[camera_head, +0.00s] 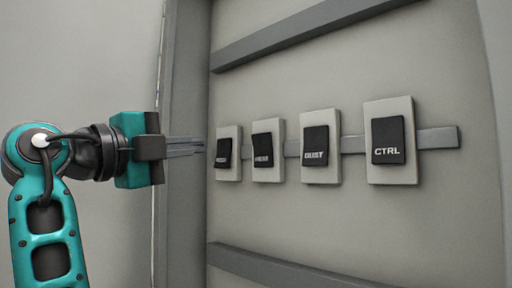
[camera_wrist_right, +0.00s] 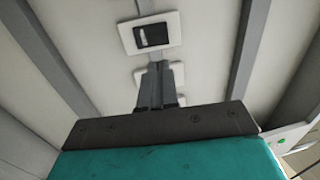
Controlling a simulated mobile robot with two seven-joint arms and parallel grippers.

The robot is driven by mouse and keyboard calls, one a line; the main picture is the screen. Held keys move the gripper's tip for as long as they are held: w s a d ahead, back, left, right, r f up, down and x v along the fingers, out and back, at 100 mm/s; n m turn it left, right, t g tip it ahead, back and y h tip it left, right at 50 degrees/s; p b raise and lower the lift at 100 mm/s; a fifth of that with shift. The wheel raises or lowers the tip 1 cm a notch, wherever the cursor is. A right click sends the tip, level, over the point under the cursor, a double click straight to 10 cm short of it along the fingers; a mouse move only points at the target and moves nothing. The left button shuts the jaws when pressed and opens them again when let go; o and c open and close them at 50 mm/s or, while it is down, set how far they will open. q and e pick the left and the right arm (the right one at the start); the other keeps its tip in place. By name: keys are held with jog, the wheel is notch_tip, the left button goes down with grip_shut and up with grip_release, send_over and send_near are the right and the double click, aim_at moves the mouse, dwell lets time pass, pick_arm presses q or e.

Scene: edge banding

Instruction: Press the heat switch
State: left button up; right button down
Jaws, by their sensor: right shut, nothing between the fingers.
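A row of white switch plates with black rockers is on a grey wall panel in the head view. From the right they are the CTRL switch (camera_head: 387,140), the DUST switch (camera_head: 315,146), a third switch (camera_head: 264,150) and a leftmost switch (camera_head: 224,153). The labels of the two left ones are too small to read surely, so I cannot tell which is the heat switch. My right gripper (camera_head: 202,146) is shut and empty, its fingers pointing at the leftmost switch, contact unclear. In the wrist view its fingers (camera_wrist_right: 158,68) partly cover one plate; another switch (camera_wrist_right: 153,35) shows beyond. My left gripper is not in view.
A grey horizontal strip (camera_head: 437,138) runs behind the switches. Grey rails cross the panel above (camera_head: 300,33) and below (camera_head: 290,266). A grey upright post (camera_head: 184,215) stands at the panel's left edge, near my right gripper. The panel between the rails is otherwise bare.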

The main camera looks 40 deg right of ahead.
aim_at(260, 140)
jog(key=shift+s+r, duration=0.15)
jog(key=d, duration=0.4)
jog(key=d+r, duration=0.1)
jog(key=d, duration=0.4)
jog(key=w+d+r, duration=0.1)
jog(key=d, duration=0.3)
jog(key=shift+w+d+b, duration=0.1)
jog(key=shift+d+b, duration=0.2)
jog(key=shift+d, duration=0.1)
